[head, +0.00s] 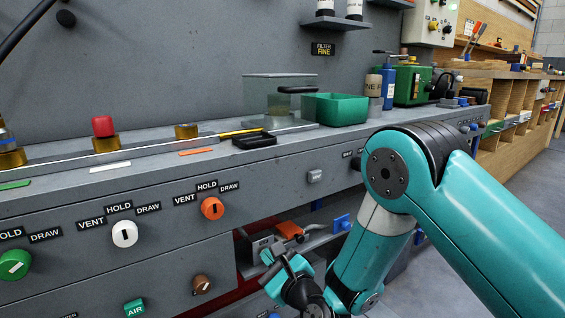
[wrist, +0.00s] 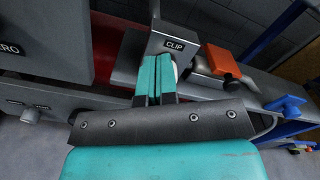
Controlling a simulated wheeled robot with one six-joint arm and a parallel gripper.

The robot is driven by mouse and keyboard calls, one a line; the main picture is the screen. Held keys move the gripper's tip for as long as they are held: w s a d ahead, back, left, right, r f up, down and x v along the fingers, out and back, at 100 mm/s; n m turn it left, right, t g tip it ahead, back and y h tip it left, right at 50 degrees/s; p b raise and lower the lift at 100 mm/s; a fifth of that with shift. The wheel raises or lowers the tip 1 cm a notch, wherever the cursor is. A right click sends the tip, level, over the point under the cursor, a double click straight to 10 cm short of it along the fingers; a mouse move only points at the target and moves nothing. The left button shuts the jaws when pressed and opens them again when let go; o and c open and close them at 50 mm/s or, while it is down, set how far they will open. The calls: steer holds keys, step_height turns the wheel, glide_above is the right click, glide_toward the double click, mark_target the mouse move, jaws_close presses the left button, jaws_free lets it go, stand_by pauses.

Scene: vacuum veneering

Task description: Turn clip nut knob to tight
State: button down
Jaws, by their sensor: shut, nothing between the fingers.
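In the wrist view, a grey block carries a black CLIP label (wrist: 175,45). My gripper (wrist: 157,62) is shut, its two teal fingers side by side and empty, just below the label. A small pale rounded part (wrist: 177,71) shows at the right edge of the fingers; it may be the clip nut knob, but the fingers hide most of it and its setting cannot be read. I cannot tell whether the fingers touch it. In the head view my gripper (head: 268,257) is at the opening under the bench front, beside the grey clip block (head: 258,243).
An orange block (wrist: 222,62) on a metal fitting sits right of the label, also seen in the head view (head: 288,230). A blue knob (wrist: 286,105) is farther right. The bench front has orange (head: 212,208), white (head: 125,234) and green (head: 14,265) knobs.

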steer(key=shift+w+r+p, duration=0.1)
steer(key=shift+w+p, duration=0.25)
steer(key=shift+w, duration=0.1)
steer(key=shift+a+r+p, duration=0.2)
steer(key=shift+p, duration=0.3)
steer(key=shift+s, duration=0.1)
steer(key=b, duration=0.2)
steer(key=shift+s+d+f+b, duration=0.1)
steer(key=shift+s+f+b, duration=0.1)
steer(key=shift+f+b, duration=0.15)
steer(key=b+v, duration=0.1)
steer(key=b, duration=0.1)
steer(key=b+v, duration=0.4)
steer(key=b, duration=0.1)
steer(key=shift+s+r, duration=0.25)
steer(key=shift+r, duration=0.1)
